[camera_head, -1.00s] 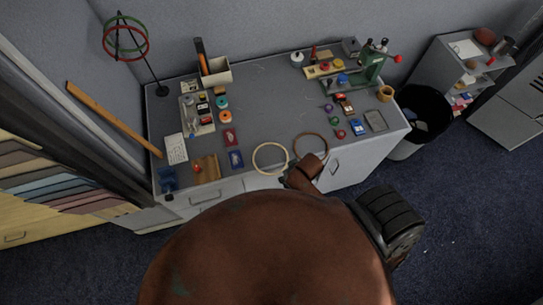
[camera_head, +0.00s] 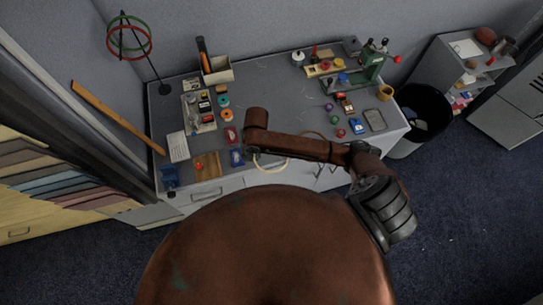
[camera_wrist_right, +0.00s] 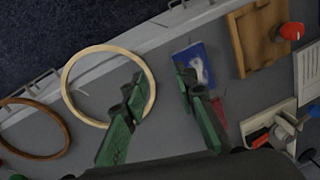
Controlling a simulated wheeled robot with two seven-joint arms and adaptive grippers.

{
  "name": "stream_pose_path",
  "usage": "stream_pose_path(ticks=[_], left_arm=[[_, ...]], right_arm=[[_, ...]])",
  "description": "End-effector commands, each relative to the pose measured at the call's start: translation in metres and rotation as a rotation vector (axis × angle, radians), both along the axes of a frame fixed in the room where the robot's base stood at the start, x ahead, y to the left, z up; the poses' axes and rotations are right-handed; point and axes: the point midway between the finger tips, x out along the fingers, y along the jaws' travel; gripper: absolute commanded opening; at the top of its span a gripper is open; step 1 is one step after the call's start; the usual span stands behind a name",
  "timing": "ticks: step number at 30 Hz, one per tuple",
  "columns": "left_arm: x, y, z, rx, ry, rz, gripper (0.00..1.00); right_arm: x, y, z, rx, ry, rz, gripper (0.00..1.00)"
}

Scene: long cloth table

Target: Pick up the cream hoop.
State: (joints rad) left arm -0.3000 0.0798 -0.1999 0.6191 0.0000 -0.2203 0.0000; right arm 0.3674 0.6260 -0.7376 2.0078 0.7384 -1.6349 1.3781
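The cream hoop (camera_wrist_right: 66,87) lies flat near the table's front edge in the right wrist view. In the head view, my right arm covers part of it, and its front rim (camera_head: 272,170) shows below the arm. I cannot tell how far the fingers are above the rim. In the head view the right gripper is mostly hidden by its arm. My left gripper is not in view.
A brown hoop (camera_wrist_right: 67,140) lies beside the cream one. A blue card (camera_wrist_right: 190,52) and a wooden board (camera_wrist_right: 250,45) with a red knob lie on the other side. A green press (camera_head: 373,66) and small parts stand farther back. The middle of the table is mostly clear.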

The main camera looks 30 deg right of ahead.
Motion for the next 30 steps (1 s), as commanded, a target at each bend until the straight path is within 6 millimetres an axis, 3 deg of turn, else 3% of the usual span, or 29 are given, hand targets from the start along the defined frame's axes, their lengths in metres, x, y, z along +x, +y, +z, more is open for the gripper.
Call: stream_pose_path(ticks=[3,9,30], left_arm=[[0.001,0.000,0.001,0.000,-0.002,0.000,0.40],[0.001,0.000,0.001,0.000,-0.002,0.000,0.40],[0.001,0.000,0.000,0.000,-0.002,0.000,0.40]], right_arm=[[0.018,-0.019,0.011,-0.068,0.040,-0.113,0.26],[0.028,-0.034,0.015,-0.117,0.073,-0.217,0.26],[0.031,-0.033,-0.060,-0.118,0.074,-0.224,0.26]])
